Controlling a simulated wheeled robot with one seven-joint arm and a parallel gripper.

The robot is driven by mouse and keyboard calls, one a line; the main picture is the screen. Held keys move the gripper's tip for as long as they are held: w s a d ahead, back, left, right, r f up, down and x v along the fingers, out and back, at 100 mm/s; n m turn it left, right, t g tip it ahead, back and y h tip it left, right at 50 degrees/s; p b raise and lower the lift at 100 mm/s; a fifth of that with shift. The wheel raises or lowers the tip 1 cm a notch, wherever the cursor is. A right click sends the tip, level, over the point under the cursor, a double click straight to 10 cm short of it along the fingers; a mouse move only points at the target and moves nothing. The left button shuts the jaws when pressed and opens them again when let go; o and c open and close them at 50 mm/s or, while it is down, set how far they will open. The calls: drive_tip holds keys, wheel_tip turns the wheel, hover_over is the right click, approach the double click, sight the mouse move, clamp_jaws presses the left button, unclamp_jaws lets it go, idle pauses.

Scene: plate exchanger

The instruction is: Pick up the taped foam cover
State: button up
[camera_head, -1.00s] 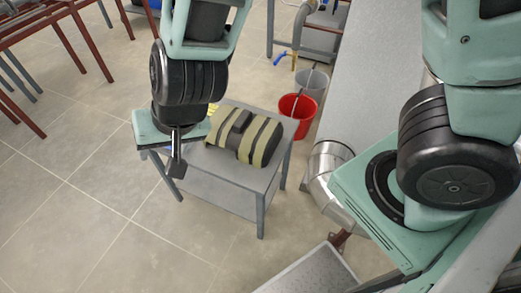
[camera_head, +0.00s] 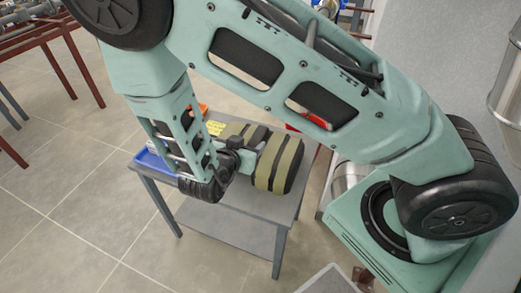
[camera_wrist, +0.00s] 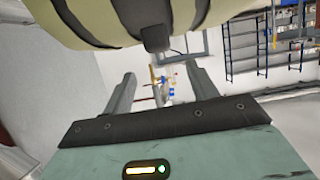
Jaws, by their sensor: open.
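The taped foam cover (camera_head: 279,164) is a dark, rounded block wrapped in yellow-beige tape bands. It lies on the small grey table (camera_head: 228,207). My gripper (camera_head: 256,150) is at the cover's left side in the head view, low over the table; my arm hides part of that area. In the wrist view my gripper (camera_wrist: 161,78) has its two fingers wide apart with nothing between them. There the cover (camera_wrist: 90,22) fills the top edge, beyond the fingers' line, with a dark block on it (camera_wrist: 155,38). I cannot tell whether a finger touches it.
A blue tray (camera_head: 152,160) and a yellow note (camera_head: 214,128) are on the table's left part. A red bucket (camera_head: 292,127) stands behind, mostly hidden by my arm. A metal pipe (camera_head: 347,178) stands right of the table.

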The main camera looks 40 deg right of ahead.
sight(257, 136)
drive_tip(key=x, duration=1)
drive_tip(key=shift+w+f+b, duration=0.15)
drive_tip(key=shift+f+b, duration=0.1)
drive_tip(key=shift+b, duration=0.15)
clamp_jaws()
